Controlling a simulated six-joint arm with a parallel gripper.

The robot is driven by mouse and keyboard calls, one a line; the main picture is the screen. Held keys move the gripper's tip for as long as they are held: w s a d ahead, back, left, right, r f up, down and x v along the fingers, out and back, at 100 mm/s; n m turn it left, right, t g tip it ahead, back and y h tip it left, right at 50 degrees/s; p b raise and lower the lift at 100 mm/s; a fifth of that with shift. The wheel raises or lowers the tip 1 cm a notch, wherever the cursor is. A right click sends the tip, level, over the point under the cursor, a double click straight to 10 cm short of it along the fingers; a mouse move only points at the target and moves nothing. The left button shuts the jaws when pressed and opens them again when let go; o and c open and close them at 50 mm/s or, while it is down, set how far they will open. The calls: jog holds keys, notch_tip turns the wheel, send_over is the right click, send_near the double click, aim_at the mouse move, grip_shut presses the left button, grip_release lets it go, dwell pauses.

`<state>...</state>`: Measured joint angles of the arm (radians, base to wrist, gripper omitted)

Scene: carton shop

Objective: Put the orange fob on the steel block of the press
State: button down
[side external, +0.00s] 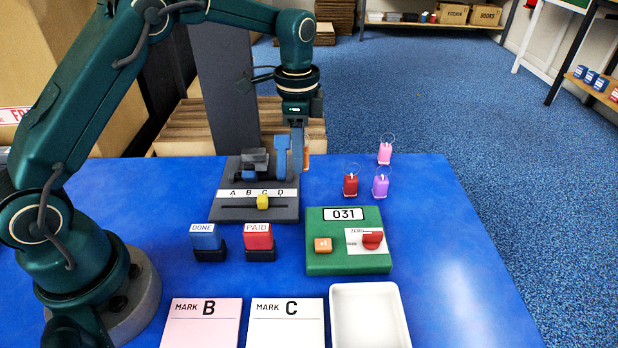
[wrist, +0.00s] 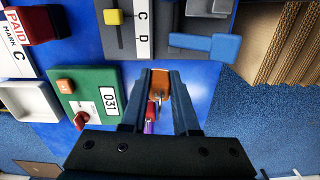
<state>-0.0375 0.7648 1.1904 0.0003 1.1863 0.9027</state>
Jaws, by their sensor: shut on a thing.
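My gripper (side external: 300,150) points down beside the right edge of the press (side external: 228,212), at table height or a little above; I cannot tell which. It is shut on the orange fob (side external: 307,160), which is mostly hidden behind the finger in the side view. In the wrist view the orange fob (wrist: 160,84) shows between the two fingers (wrist: 161,78). The grey steel block (side external: 255,157) sits at the back of the press, left of the gripper. A blue lever (side external: 282,152) stands between them, and it also shows in the wrist view (wrist: 205,45).
A red fob (side external: 350,186), a purple fob (side external: 380,186) and a pink fob (side external: 384,153) stand right of the press. A green counter box (side external: 325,262), two stamps (side external: 207,238) and a white tray (side external: 369,287) are in front. A yellow slider (side external: 262,202) sits on the press front.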

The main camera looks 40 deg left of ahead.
jog(key=s+a+r+n, duration=0.4)
jog(key=s+a+n, duration=0.2)
jog(key=a+n, duration=0.35)
jog(key=s+a+r+n, duration=0.4)
jog(key=s+a+n, duration=0.2)
jog(key=a+n, duration=0.3)
send_over(250, 153)
jog(key=s+d, duration=0.1)
jog(key=d, duration=0.1)
jog(key=shift+n, duration=0.25)
jog(key=f, duration=0.6)
jog(key=shift+s+f, duration=0.2)
jog(key=shift+f, duration=2.25)
jog(key=shift+d+f, duration=0.1)
jog(key=c, duration=0.7)
grip_release()
jog(key=shift+o, duration=0.2)
